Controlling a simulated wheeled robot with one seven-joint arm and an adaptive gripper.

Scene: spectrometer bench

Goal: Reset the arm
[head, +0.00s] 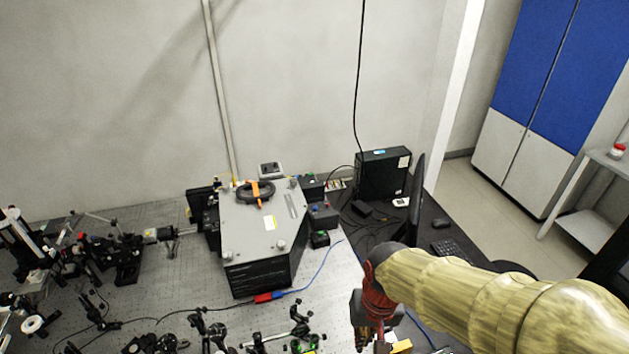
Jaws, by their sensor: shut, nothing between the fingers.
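My arm (480,295) reaches in from the right edge, in a yellowish sleeve, with a dark and red wrist at its end. My gripper (377,345) points down at the bottom of the head view, over the bench's right part. It is shut and holds nothing. Its fingertips are small and partly cut off by the lower edge.
A grey-topped spectrometer box (262,225) stands on the optical bench (170,285), left of my gripper. Several optic mounts (290,325) crowd the front and left. A black computer (382,175), monitor (417,195) and keyboard (452,250) are behind my arm. A blue cabinet (560,70) stands far right.

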